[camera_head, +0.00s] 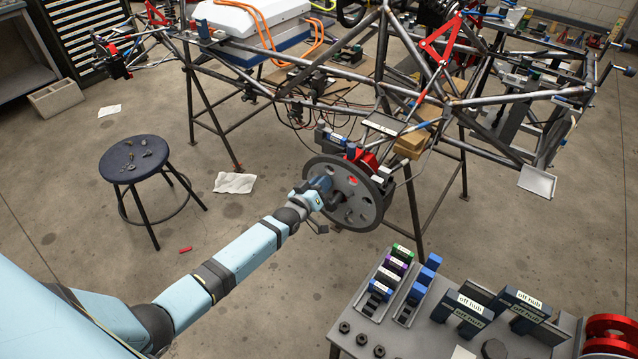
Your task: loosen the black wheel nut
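A grey wheel disc (369,211) with a red caliper (364,159) is mounted on the tube chassis, in the middle of the head view. My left arm reaches in from the lower left, and my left gripper (321,193) is at the near face of the disc, close to its centre. The gripper covers part of the hub. I cannot make out the black wheel nut there, nor whether the fingers are open, shut or touching it. My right gripper is not in view.
A grey bench (409,339) at the lower right holds several loose dark nuts (362,340), rows of coloured blocks (399,252) and "off hub" labelled holders (467,311). A round stool (134,158) stands at left. Chassis tubes (490,101) fill the upper right. Floor around my arm is mostly clear.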

